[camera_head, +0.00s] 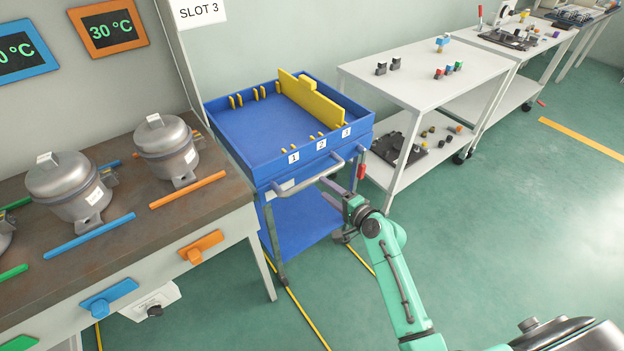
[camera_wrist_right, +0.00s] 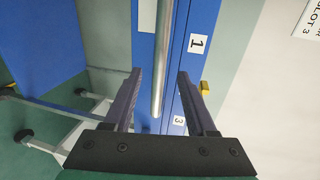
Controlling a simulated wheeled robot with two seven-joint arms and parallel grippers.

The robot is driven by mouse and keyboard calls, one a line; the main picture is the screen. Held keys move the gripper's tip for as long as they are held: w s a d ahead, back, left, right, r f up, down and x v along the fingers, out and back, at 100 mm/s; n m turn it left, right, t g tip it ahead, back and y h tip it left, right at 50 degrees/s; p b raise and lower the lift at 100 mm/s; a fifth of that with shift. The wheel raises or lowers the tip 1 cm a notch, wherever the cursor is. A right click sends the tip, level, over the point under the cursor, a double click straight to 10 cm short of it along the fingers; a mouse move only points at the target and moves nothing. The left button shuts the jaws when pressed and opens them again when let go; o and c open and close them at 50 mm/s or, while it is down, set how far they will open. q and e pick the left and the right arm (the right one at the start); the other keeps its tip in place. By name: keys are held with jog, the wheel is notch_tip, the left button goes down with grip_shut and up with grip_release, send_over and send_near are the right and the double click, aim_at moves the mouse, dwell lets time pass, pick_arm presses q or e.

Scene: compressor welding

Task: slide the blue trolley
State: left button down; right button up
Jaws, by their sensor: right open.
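The blue trolley (camera_head: 262,138) stands in the middle of the head view, to the right of the workbench. Its tray has yellow dividers and front labels 1, 2 and 3. A grey handle bar (camera_head: 308,178) runs along its front. My right gripper (camera_head: 340,181) is at the right part of the handle, open. In the right wrist view the handle bar (camera_wrist_right: 163,55) lies between the two open fingers, with gaps on both sides. The trolley's blue front (camera_wrist_right: 200,25) shows behind it. My left gripper is not in view.
A brown-topped workbench (camera_head: 120,208) with metal compressors stands close on the trolley's left. A white shelf table (camera_head: 415,78) with small parts stands to its right. Yellow lines (camera_head: 303,318) mark the floor. Green floor is free at the right front.

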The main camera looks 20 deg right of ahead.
aim_at(315, 181)
jog(key=x, duration=0.7)
jog(key=shift+b, duration=0.3)
grip_shut()
dwell(0.9)
